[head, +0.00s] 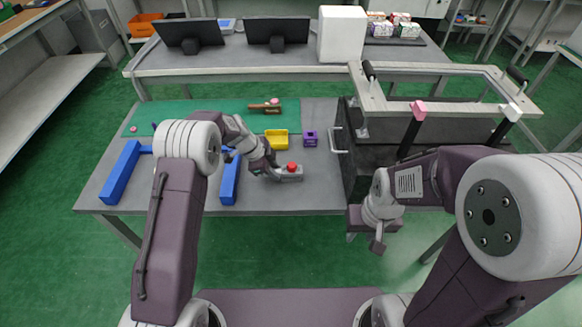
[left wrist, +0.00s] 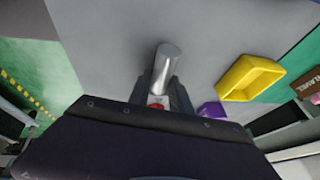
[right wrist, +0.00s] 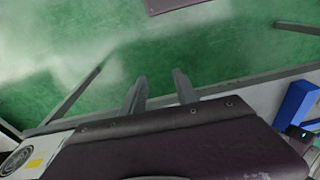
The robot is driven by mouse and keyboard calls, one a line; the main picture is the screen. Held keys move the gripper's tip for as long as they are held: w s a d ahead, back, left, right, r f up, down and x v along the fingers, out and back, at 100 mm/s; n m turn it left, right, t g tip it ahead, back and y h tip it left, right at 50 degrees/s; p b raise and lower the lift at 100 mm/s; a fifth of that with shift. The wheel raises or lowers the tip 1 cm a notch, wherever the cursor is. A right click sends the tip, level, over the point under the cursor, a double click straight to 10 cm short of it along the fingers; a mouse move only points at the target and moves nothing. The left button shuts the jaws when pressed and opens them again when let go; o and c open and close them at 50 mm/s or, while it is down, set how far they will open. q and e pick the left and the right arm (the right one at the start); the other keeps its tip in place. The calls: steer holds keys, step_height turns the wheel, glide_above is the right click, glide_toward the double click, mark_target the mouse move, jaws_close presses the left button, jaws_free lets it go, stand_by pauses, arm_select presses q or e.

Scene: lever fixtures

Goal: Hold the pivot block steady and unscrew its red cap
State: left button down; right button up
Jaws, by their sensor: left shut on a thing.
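The pivot block (head: 292,177) is a small grey metal piece on the grey table with a round red cap (head: 292,167) on top. My left gripper (head: 277,173) is at the block's left side and shut on it. In the left wrist view, the block's silver rounded part (left wrist: 166,62) sticks out past the two fingers. The red cap (left wrist: 157,102) partly shows between the fingers, and the gripper body hides the rest. My right gripper (head: 378,243) hangs off the table's right side, away from the block. In the right wrist view its fingers (right wrist: 160,92) are apart with nothing between them.
A yellow tray (head: 277,139) and a purple box (head: 310,139) stand behind the block. Blue fixtures (head: 120,173) are to the left. A dark cabinet (head: 362,150) with a handle borders the table's right side. The table right of the block is clear.

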stand_by(0.3)
steer(key=shift+o, duration=1.9)
steer(key=w+a+r+n, duration=0.1)
steer(key=w+a+n, duration=0.1)
steer(key=w, duration=0.3)
steer(key=w+a+r+n+y, duration=0.1)
steer(key=w+a+r+n, duration=0.1)
steer(key=w, duration=0.4)
steer(key=w+a+r+n+y, duration=0.1)
steer(key=w+a+n, duration=0.1)
steer(key=w+n, duration=0.2)
steer(key=shift+w+a+r+g, duration=0.2)
steer(key=shift+w+r+g, duration=0.15)
steer(key=shift+w, duration=0.7)
steer(key=n+y, duration=0.1)
steer(key=n, duration=0.9)
glide_toward(292, 165)
steer(key=shift+g, duration=0.25)
steer(key=x, duration=0.8)
steer(key=shift+w+a+f, duration=0.1)
steer(key=shift+w+f, duration=0.15)
steer(key=shift+f, duration=0.15)
